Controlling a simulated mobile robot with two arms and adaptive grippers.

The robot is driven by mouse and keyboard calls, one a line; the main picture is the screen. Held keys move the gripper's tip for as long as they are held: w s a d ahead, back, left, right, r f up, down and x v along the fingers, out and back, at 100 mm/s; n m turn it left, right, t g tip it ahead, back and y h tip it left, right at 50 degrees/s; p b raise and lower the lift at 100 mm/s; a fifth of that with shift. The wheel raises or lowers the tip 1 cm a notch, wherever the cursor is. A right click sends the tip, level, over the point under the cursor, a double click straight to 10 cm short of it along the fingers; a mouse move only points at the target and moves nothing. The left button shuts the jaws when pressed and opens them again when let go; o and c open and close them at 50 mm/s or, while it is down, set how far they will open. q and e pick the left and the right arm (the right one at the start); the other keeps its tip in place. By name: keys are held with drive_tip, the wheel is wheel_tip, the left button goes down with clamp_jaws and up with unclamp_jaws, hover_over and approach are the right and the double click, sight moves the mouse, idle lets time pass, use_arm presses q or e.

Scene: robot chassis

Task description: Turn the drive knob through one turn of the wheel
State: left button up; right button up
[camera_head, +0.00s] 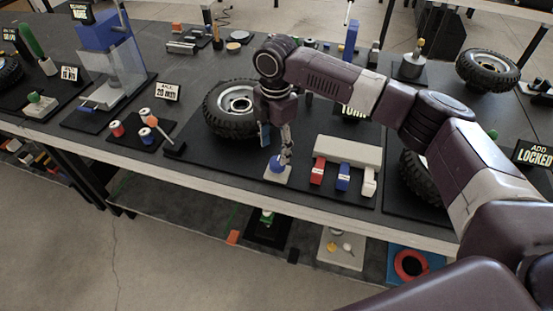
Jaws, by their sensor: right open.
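My right gripper (282,152) points down over a small white block (279,174) at the front of the table. A small blue piece (275,163) on top of that block, which looks like the drive knob, shows between or just beside the fingertips. I cannot tell whether the fingers touch it. The right gripper is open. A black-tyred wheel (218,121) with a pale hub stands just behind and left of the gripper, partly hidden by my right arm. My left gripper is not in view.
A white block with red and blue pieces (348,151) sits right of the gripper, and another tyre (418,176) beyond it is partly behind my arm. Spools (146,136) lie to the left. The table's front edge (230,194) is close, with a lower shelf below.

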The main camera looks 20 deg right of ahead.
sight(277, 161)
drive_tip(key=shift+w+d+r, duration=0.15)
drive_tip(key=shift+d+r, duration=0.3)
drive_tip(key=shift+r, duration=0.05)
wheel_tip(277, 161, down, 8)
drive_tip(key=shift+r+p, duration=0.2)
drive_tip(key=shift+p, duration=0.4)
drive_tip(key=shift+r, duration=0.1)
drive_tip(key=c, duration=1.1)
